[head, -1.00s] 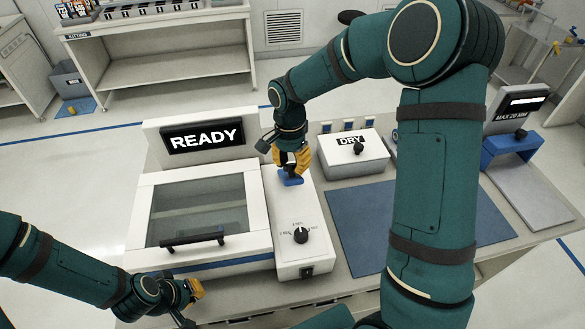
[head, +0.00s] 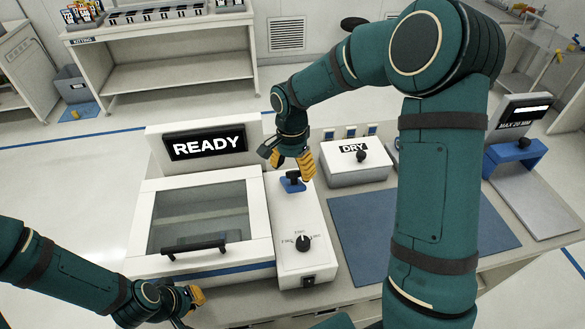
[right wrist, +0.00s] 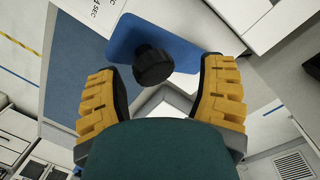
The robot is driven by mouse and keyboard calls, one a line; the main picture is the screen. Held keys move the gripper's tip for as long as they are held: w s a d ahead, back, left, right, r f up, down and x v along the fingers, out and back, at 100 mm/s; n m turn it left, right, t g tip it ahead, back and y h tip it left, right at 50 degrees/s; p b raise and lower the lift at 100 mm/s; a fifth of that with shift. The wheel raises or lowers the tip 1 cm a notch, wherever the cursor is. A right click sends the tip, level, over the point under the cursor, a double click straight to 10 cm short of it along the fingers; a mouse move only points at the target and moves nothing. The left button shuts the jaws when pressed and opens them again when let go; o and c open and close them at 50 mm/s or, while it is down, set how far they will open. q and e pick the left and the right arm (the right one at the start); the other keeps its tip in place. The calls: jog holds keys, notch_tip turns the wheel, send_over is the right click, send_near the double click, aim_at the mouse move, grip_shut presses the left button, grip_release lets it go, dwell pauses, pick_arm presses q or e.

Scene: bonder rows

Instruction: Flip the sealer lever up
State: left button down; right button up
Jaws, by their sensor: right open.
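The sealer (head: 205,265) is a white machine with a windowed lid, and its screen (head: 205,142) reads READY. Its lever (head: 293,177) has a black handle on a blue plate (head: 293,188), on the white panel right of the lid. The handle seems to stand up from the plate; its exact angle is hard to tell. My right gripper (head: 291,163) is open and empty, just behind and above the lever. In the right wrist view the black handle (right wrist: 153,64) shows beyond the spread yellow fingers, untouched. My left gripper (head: 188,303) is low at the front left, its opening unclear.
A black dial (head: 303,243) sits on the panel in front of the lever. A white DRY box (head: 355,165) stands to the right, behind a blue mat (head: 420,220). The lid's black handle (head: 193,249) sticks up at the front.

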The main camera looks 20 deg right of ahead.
notch_tip(320, 180, up, 11)
jog(key=w, duration=0.1)
jog(key=shift+w+d+r, duration=0.15)
jog(key=shift+w+d, duration=0.05)
jog(key=shift+w, duration=0.15)
dwell(0.4)
